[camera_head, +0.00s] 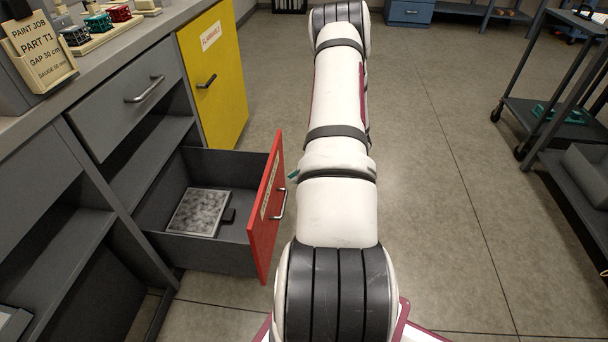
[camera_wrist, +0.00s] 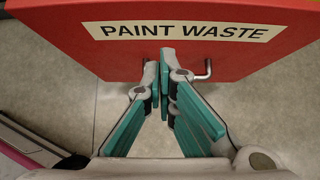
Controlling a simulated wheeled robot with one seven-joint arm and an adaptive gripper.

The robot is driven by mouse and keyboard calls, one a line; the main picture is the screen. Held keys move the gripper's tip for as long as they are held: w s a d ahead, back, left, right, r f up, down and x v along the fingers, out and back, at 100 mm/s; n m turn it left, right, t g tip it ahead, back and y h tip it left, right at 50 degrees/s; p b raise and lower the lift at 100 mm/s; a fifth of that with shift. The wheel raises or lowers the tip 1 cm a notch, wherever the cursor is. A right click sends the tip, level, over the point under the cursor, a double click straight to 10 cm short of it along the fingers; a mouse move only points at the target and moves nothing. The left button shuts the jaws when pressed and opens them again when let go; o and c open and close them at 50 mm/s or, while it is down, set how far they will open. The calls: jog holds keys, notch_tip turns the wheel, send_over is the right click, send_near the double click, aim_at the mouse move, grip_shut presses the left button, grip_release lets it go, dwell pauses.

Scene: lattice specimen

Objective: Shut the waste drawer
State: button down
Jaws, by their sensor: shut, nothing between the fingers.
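The waste drawer (camera_head: 217,258) is pulled out of the grey cabinet, with a red front (camera_head: 264,215) and a dark grey box behind it. In the wrist view the red front (camera_wrist: 120,50) carries a "PAINT WASTE" label (camera_wrist: 178,31) and a metal handle (camera_wrist: 203,73); the handle (camera_head: 281,204) also shows in the head view. My gripper (camera_wrist: 165,80) has teal fingers, shut and empty, pointing at the front just below the label, by the handle. I cannot tell whether the tips touch it. In the head view my arm hides most of the gripper.
A closed grey drawer (camera_head: 125,105) is above left. A dark cart (camera_head: 560,125) stands at right. The floor between is clear.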

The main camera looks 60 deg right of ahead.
jog(key=shift+w+a+f+b, duration=0.3)
jog(key=shift+w+a+f, duration=0.1)
jog(key=shift+w, duration=0.6)
jog(key=shift+w+a+f+b, duration=0.3)
jog(key=shift+w+a+f, duration=0.1)
jog(key=shift+w, duration=0.55)
jog(key=shift+w+a+f+b, duration=0.3)
jog(key=shift+w+a+f, duration=0.1)
jog(key=shift+w, duration=0.6)
jog(key=shift+w, duration=0.1)
jog(key=w+a+b, duration=0.1)
jog(key=w+a, duration=0.3)
jog(key=w, duration=0.7)
jog(key=w+a, duration=0.5)
jog(key=w, duration=0.6)
jog(key=w+a+b, duration=0.1)
jog(key=w+a, duration=0.4)
jog(key=w, duration=0.7)
jog(key=shift+b, duration=0.3)
jog(key=shift+a+r, duration=0.1)
jog(key=shift+a, duration=0.1)
